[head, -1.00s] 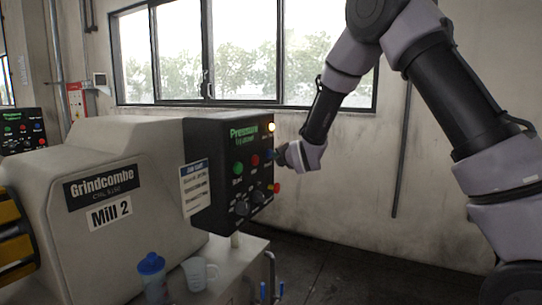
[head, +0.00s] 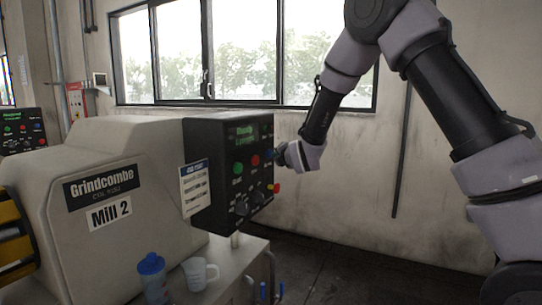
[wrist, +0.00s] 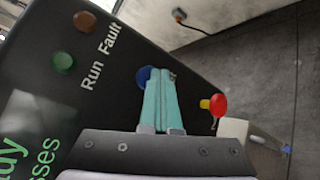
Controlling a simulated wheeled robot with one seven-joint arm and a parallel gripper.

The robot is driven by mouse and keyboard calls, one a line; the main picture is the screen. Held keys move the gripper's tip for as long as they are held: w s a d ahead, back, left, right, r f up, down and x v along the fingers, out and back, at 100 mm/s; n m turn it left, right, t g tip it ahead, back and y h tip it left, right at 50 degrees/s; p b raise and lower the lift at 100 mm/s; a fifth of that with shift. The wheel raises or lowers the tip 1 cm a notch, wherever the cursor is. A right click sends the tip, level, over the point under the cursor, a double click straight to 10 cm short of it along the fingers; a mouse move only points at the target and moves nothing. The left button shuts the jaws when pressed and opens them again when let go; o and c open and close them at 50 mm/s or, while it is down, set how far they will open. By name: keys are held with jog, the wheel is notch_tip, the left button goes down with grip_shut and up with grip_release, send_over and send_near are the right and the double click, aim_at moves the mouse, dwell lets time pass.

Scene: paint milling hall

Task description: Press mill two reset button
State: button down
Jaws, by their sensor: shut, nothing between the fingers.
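The mill 2 control panel (head: 228,200) is a dark box on the right end of the cream mill (head: 120,180) labelled Mill 2. It carries a green button (head: 238,169), a red button (head: 255,160) and a blue button (wrist: 145,75). My gripper (wrist: 165,75) is shut and empty, its teal fingertips at the blue button and covering part of it. I cannot tell whether the button is pressed in. In the head view my gripper (head: 279,154) reaches the panel from the right. The panel's Run lamp (wrist: 62,62) and Fault lamp (wrist: 85,21) look unlit.
A red knob with a yellow collar (wrist: 217,104) sticks out of the panel near my fingers. Below the panel, a blue-lidded bottle (head: 152,277) and a clear jug (head: 198,273) stand on the cabinet top. Another panel (head: 22,130) is at far left. The floor at right is clear.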

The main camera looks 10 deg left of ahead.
jog(key=shift+s+d, duration=0.25)
jog(key=shift+d, duration=0.35)
jog(key=shift+d, duration=0.1)
jog(key=d, duration=0.1)
jog(key=s+d, duration=0.1)
jog(key=d, duration=0.2)
jog(key=shift+s+d, duration=0.25)
jog(key=shift+s, duration=0.1)
dwell(0.3)
